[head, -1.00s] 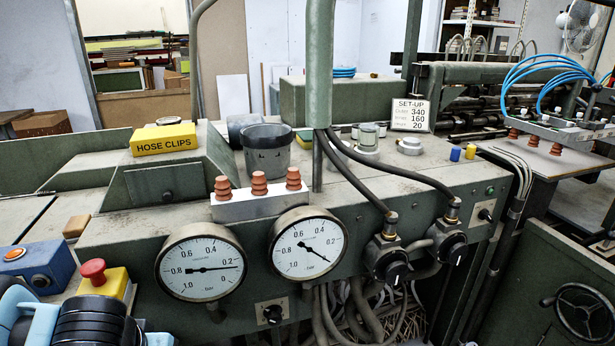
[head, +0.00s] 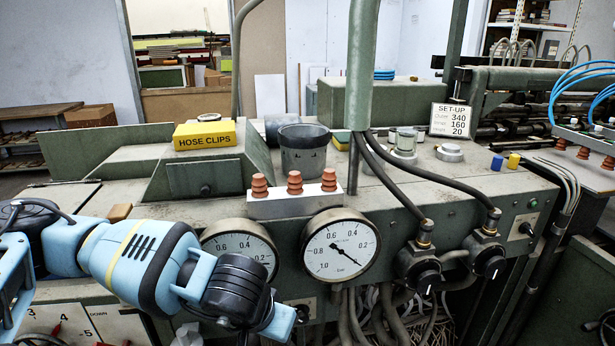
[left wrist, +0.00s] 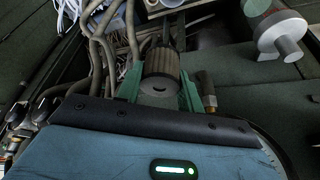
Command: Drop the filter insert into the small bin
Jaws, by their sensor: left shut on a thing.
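The filter insert (left wrist: 160,72) is a ribbed, brownish-grey cylinder with a pale end, seen in the left wrist view. My left gripper (left wrist: 160,88) is shut on it, with green fingers on both sides. In the head view my left arm reaches in from the left, low in front of the machine; its gripper and the insert do not show there. The small bin (head: 304,158), a dark grey round tub, stands upright on the machine top, behind and above the arm's wrist. Its inside bottom is hidden. My right gripper is in neither view.
A white block with orange suction cups (head: 295,205) stands in front of the bin. A green post (head: 361,65) and dark hoses (head: 410,180) rise to its right. A yellow hose clips box (head: 205,134) is left of it. Pressure gauges (head: 340,245) face the front.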

